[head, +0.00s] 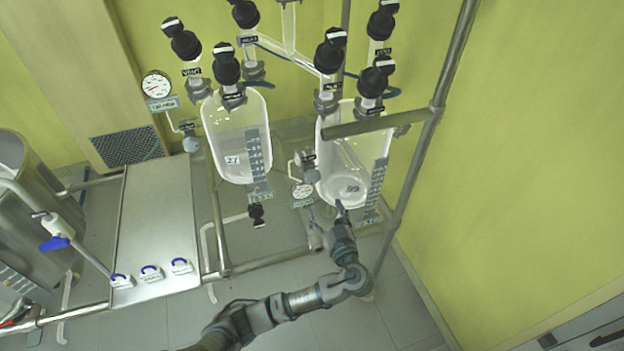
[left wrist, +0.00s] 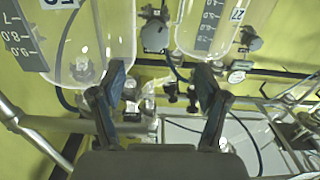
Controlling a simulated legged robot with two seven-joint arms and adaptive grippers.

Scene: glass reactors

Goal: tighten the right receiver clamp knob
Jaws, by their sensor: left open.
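The right receiver (head: 340,150) is a clear glass vessel with a scale strip, at right of centre in the head view. Its clamp knob (head: 308,158) is small and grey at the vessel's left side, partly hard to make out. In the left wrist view a round grey knob (left wrist: 154,37) shows between the two vessels, beyond my fingers. My left gripper (head: 326,212) reaches up from below the right receiver. In the left wrist view my left gripper (left wrist: 160,85) is open, its fingers apart and empty. The knob lies ahead of the gap, not between the fingers. My right gripper is out of view.
The left receiver (head: 225,130) hangs beside the right one. A small gauge (head: 302,192) sits close to my left gripper. A metal frame pole (head: 408,170) stands at right. Black-capped valves (head: 330,55) crowd the top. A steel panel (head: 150,220) is at left.

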